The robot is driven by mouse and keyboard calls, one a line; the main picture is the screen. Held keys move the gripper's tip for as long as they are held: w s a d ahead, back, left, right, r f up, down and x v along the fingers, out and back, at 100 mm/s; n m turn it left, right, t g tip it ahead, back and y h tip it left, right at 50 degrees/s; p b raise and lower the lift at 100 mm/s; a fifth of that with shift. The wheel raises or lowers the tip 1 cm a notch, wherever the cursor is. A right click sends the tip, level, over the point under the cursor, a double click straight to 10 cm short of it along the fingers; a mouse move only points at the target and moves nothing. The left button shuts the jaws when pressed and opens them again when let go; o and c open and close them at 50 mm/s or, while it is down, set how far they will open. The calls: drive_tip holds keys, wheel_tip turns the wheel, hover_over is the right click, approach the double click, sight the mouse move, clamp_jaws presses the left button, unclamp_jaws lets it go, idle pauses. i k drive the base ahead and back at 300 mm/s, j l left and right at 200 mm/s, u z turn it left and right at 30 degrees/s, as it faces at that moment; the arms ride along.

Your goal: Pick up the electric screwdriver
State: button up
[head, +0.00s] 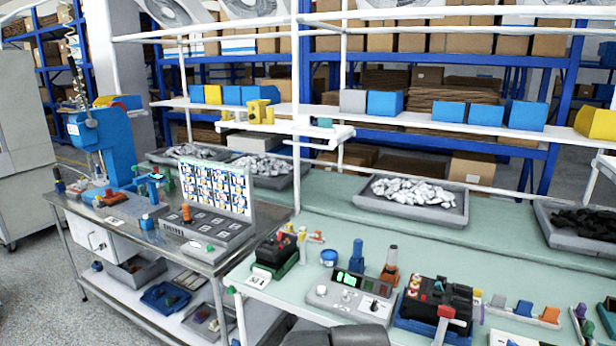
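I cannot tell for sure which object is the electric screwdriver. A blue upright tool-like object (357,256) stands on the green bench top, behind a grey control box (350,298) with a lit green display. Just right of it, a dark upright piece stands in an orange base (389,272). On the left table, an orange-topped upright piece (186,213) stands by a grey panel. A coiled cable (75,55) hangs above a blue press-like machine (103,140) there. A dark grey rounded shape at the bottom edge may be part of my arm. My gripper is not in view.
On the green bench (330,210), a black device with red parts (437,300) and a black-and-green unit (275,253) flank the control box. Grey trays of parts (411,202) lie behind. White shelf posts (296,110) rise between the tables. The bench's middle strip is clear.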

sight(391, 266)
drive_tip(key=z, duration=2.15)
drive_tip(key=u, duration=1.55)
drive_tip(key=i+l+u, duration=0.2)
drive_tip(key=i+u, duration=0.25)
drive_tip(key=i+l+u, duration=0.5)
drive_tip(key=k+j, duration=0.05)
drive_tip(key=j, duration=0.05)
